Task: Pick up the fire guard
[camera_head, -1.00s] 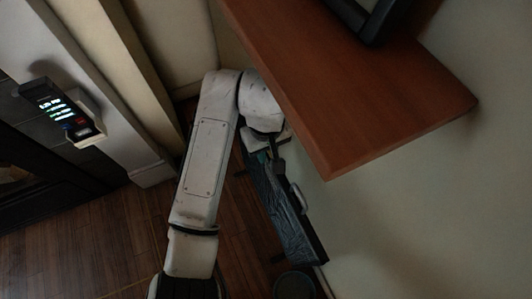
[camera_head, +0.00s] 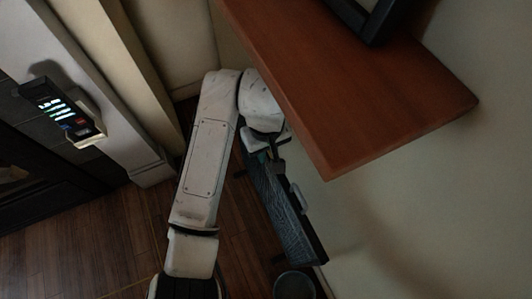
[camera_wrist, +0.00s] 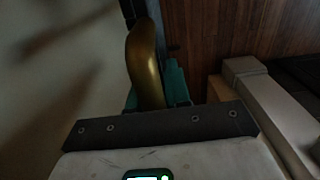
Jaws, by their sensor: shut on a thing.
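The fire guard (camera_head: 279,212) is a long dark mesh panel with a black frame and feet. In the head view it stands on the wooden floor near the wall, partly under the brown shelf. My gripper (camera_head: 264,156) is at its far end, mostly hidden by my own arm and wrist. In the wrist view my gripper's teal fingers (camera_wrist: 160,92) are on both sides of a rounded gold part (camera_wrist: 143,65), which appears to belong to the guard. The fingers are shut on it. The fingertips are largely hidden behind the gold part.
A brown wooden shelf (camera_head: 350,85) juts out close to the right of my arm, with a dark framed object (camera_head: 368,18) on it. A round dark container (camera_head: 294,286) stands near the guard's near end. A lit wall device (camera_head: 62,112) is at left. Floor left of my arm is clear.

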